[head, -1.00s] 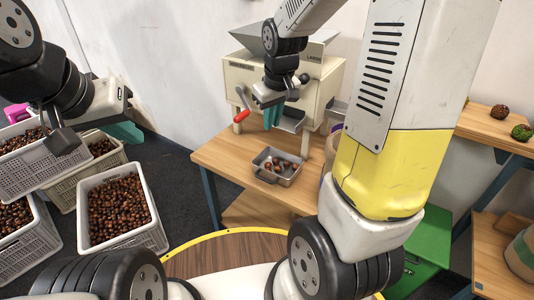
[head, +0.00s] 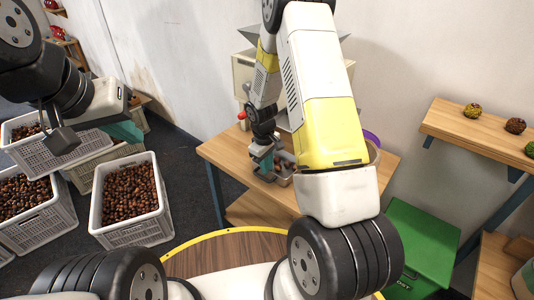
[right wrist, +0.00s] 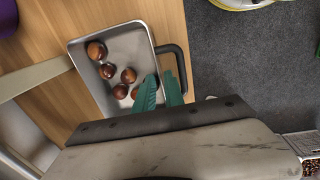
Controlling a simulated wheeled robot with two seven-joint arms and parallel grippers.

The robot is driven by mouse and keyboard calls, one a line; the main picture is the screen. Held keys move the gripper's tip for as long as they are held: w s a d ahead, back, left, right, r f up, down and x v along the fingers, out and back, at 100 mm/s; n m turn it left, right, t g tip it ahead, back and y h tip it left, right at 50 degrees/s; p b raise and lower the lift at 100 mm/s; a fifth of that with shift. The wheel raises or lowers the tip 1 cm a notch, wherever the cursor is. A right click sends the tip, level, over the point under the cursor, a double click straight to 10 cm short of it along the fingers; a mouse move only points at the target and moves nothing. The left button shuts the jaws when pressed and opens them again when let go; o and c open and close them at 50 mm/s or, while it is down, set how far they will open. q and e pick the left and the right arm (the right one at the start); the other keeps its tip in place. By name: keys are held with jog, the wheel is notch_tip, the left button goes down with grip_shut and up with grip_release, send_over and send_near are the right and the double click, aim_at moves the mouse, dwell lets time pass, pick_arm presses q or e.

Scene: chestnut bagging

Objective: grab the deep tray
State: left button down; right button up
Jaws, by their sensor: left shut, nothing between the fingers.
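The deep tray is a grey metal pan with a dark side handle and several chestnuts inside. In the right wrist view the tray (right wrist: 112,44) fills the upper middle, with its handle (right wrist: 181,62) on the right. My right gripper (right wrist: 161,76) has its teal fingertips at the handle-side wall, a little apart; whether they grip the wall is unclear. In the head view my right gripper (head: 263,158) is down at the tray (head: 286,181), which is mostly hidden by the arm. My left gripper (head: 125,131) is shut and empty above the crates at left.
The wooden table (head: 228,152) bears the tray; a cream machine (head: 243,70) behind it is largely covered by my right arm. White crates of chestnuts (head: 128,192) stand on the floor at left. A green box (head: 418,240) and a wooden shelf (head: 465,125) are at right.

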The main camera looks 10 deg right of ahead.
notch_tip(320, 180, down, 3)
jog(key=shift+d+f, duration=0.1)
jog(key=shift+d, duration=0.05)
grip_shut()
jog(key=shift+w, duration=0.1)
dwell(1.5)
